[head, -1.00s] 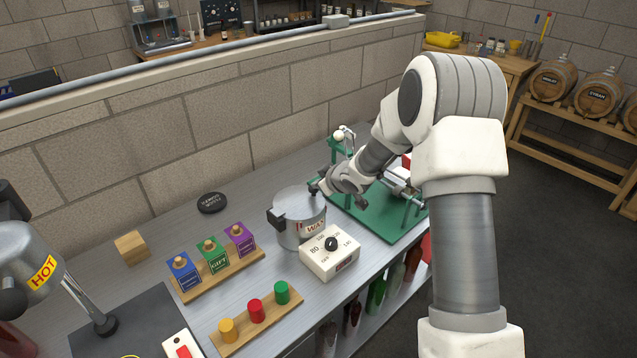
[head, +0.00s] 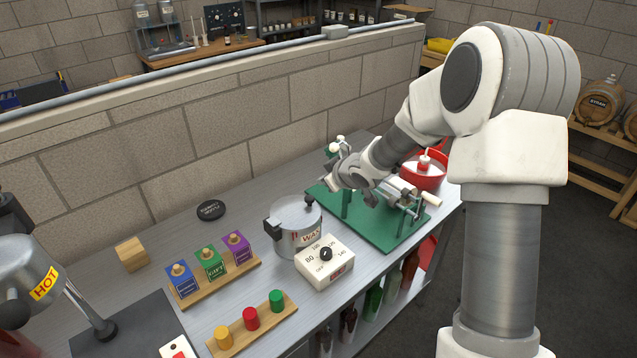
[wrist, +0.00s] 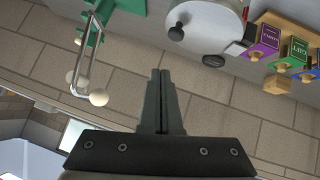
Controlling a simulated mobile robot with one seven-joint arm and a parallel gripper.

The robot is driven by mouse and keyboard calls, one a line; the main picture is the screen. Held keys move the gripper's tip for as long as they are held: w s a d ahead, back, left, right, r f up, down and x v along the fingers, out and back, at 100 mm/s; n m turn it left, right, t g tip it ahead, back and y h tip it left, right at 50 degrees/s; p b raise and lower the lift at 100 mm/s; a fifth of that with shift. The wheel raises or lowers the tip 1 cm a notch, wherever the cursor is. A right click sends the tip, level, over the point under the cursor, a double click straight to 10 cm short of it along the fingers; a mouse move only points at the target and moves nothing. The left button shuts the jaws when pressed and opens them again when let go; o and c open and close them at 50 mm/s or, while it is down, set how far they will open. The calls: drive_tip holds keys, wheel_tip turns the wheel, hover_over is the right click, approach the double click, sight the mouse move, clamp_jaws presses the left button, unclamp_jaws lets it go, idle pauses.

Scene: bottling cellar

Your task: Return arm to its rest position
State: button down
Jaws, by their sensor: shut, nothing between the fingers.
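My gripper (head: 335,177) is above the metal bench, over the left part of the green-based device and behind the wax pot in the head view. In the wrist view my gripper (wrist: 160,75) shows two dark fingers pressed together with nothing between them. It touches nothing that I can see. My arm reaches in from the right and hides part of the green base.
The lidded wax pot (head: 297,228) stands beside a white dial box (head: 324,262). A green device base (head: 385,232), blocks on wooden racks (head: 213,278), a red bowl (head: 423,176) and a HOT lamp (head: 28,268) share the bench. A block wall (head: 240,150) runs behind.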

drive_tip(key=s+d+r+m+g+h, duration=0.1)
drive_tip(key=s+d+r+m+h, duration=0.3)
drive_tip(key=s+r, duration=0.45)
drive_tip(key=s+d+r+m+h, duration=0.1)
drive_tip(key=s+d+r+h, duration=0.1)
drive_tip(key=s+d+r, duration=0.65)
drive_tip(key=s+a+m+g+y, duration=0.1)
drive_tip(key=s+a+m, duration=0.1)
drive_tip(key=s, duration=0.8)
drive_tip(key=s+a+f+m+g+y+b, duration=0.1)
drive_tip(key=s+a, duration=0.1)
drive_tip(key=s, duration=0.9)
drive_tip(key=shift+a+f+m+g, duration=0.15)
drive_tip(key=shift+a+m+g, duration=0.15)
drive_tip(key=shift+a+m, duration=0.1)
drive_tip(key=shift+a, duration=0.15)
